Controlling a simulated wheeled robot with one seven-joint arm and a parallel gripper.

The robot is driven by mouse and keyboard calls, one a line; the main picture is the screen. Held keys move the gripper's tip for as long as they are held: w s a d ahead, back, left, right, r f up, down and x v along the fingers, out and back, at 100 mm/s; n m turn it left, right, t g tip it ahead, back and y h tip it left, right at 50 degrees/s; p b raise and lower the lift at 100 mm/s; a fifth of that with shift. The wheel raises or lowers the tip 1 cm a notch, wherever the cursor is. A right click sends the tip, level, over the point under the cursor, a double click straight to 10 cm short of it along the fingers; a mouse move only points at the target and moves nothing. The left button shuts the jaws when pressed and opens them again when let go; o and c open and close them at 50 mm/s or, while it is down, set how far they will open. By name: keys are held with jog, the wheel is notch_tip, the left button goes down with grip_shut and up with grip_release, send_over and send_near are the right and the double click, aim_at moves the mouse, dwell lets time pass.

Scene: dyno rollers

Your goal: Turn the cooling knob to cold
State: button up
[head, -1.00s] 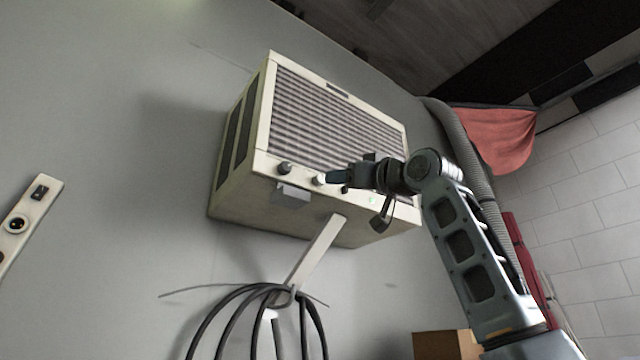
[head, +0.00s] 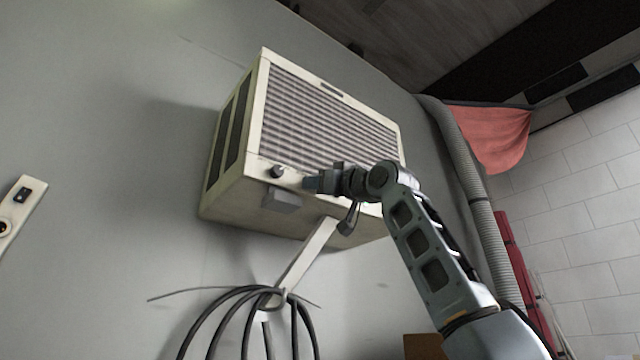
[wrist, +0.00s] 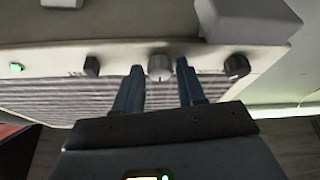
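A cream air conditioner (head: 240,185) with a grey ribbed grille is mounted on the wall, with control knobs along its lower front edge. My gripper (head: 308,184) is open in front of this strip. In the wrist view my gripper (wrist: 159,70) has its two blue fingers either side of a pale middle knob (wrist: 159,67), apart from it as far as I can see. A dark knob (wrist: 92,66) is to the left and another dark knob (wrist: 237,66) to the right; that second one shows in the head view (head: 277,171). The labels are unreadable, so I cannot tell which is the cooling knob.
A grey box (head: 281,200) juts out below the knobs. A green light (wrist: 16,67) glows on the panel. A pale bracket (head: 308,252) and coiled black cables (head: 215,318) hang below. A corrugated hose (head: 478,215) runs down at the right.

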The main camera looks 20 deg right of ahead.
grip_shut()
jog(key=shift+m, duration=0.4)
jog(key=shift+s+a+r+m+g+h, duration=0.15)
jog(key=shift+m+g+h, duration=0.25)
jog(key=shift+m+h, duration=2.25)
jog(key=shift+a+r+m+g+h, duration=0.2)
jog(key=shift+m+g+h, duration=0.2)
jog(key=shift+m, duration=4.35)
jog(key=shift+s+a+r+m+g+h, duration=0.15)
jog(key=shift+m+g+h, duration=0.25)
jog(key=shift+m+h, duration=2.25)
jog(key=shift+w+m+y, duration=0.1)
jog(key=shift+m+y, duration=1)
jog(key=shift+m, duration=0.15)
jog(key=shift+o, duration=1.5)
grip_release()
